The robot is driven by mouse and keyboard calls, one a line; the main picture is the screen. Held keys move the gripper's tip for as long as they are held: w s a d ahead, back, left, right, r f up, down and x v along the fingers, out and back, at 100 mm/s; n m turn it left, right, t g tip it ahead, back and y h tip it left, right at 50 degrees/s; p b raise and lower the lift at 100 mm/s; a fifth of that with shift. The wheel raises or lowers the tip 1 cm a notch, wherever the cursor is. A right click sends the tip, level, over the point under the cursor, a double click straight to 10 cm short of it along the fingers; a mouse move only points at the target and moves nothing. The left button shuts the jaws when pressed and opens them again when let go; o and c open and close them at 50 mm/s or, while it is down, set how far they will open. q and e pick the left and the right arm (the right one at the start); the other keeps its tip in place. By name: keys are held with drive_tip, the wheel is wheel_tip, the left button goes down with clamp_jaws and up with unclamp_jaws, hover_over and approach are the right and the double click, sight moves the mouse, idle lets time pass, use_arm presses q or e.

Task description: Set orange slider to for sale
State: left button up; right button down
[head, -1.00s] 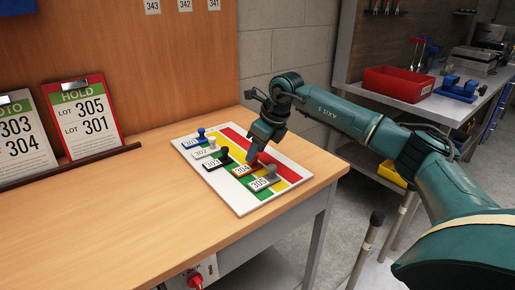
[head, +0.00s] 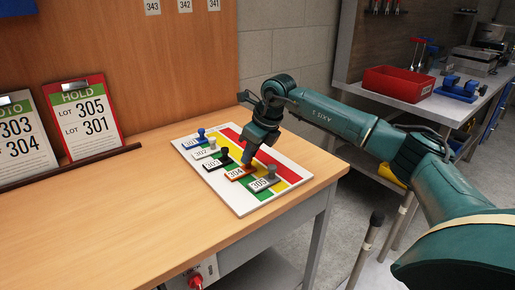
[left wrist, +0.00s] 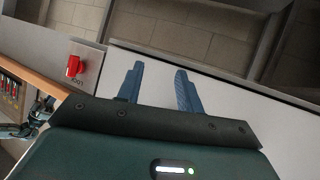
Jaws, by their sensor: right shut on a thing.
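The orange slider (head: 234,174), labelled 304, sits on a white board (head: 204,168) with red, yellow and green bands. My right gripper (head: 249,163) comes down from above and is shut on the orange slider's knob, hiding most of it. The slider's label end lies around the green and yellow bands; the exact band under the knob is hidden. My left gripper (left wrist: 158,72) shows only in the left wrist view, with its two blue fingers apart and nothing between them.
Blue (head: 201,134), white (head: 207,152), black (head: 217,162) and grey (head: 268,180) sliders flank the orange one closely. The wooden tabletop (head: 120,205) in front is clear.

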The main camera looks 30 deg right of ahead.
sight(242, 173)
drive_tip(key=shift+s+a, duration=0.1)
drive_tip(key=shift+a, duration=1.55)
drive_tip(key=c, duration=1.3)
unclamp_jaws()
drive_tip(key=shift+a, duration=0.1)
drive_tip(key=shift+r, duration=0.1)
drive_tip(key=shift+s+d+r, duration=0.1)
drive_tip(key=shift+d+r, duration=0.1)
drive_tip(key=shift+r, duration=0.05)
drive_tip(key=v, duration=1.2)
drive_tip(key=shift+s+r, duration=0.1)
drive_tip(key=shift+r, duration=0.1)
